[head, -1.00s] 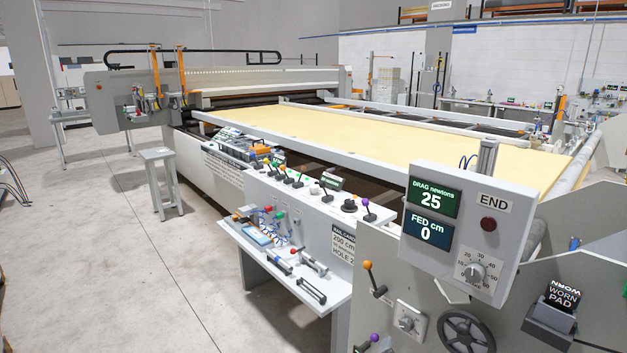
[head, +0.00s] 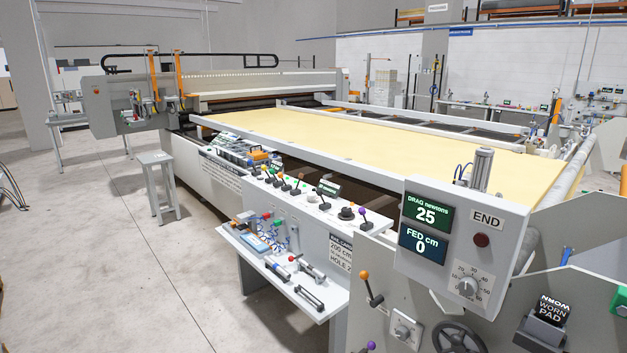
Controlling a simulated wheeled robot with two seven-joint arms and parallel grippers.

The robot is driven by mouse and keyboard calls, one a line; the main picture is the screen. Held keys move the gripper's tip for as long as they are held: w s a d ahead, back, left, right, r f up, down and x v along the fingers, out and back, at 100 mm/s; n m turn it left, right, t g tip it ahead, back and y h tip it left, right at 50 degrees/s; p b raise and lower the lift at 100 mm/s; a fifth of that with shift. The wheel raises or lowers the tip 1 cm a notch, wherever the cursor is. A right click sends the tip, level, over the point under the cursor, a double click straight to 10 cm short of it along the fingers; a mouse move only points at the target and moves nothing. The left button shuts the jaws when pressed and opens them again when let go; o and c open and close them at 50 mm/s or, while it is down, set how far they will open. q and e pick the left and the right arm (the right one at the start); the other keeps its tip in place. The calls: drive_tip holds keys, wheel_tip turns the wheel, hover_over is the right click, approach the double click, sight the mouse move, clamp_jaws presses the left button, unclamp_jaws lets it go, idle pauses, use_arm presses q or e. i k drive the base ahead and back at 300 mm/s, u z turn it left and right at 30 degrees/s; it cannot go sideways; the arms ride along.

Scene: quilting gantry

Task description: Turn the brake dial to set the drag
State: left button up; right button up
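The brake dial (head: 467,286) is a round grey knob on a scale marked in tens, low on the grey END panel (head: 483,268) at the right of the head view. The green drag display (head: 427,212) on the same panel reads 25 newtons. The blue-green fed display (head: 422,244) below it reads 0 cm. Neither of my grippers shows in the head view.
A second knob (head: 402,331), an orange-tipped lever (head: 371,289) and a dark handwheel (head: 463,338) sit below the panel. A block labelled WORN PAD (head: 552,311) is at lower right. A shelf (head: 280,268) holds tools. The floor at left is open around a small stool (head: 156,160).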

sight(468, 285)
drive_tip(key=z, duration=1.05)
drive_tip(key=i, duration=0.35)
drive_tip(key=u, duration=0.2)
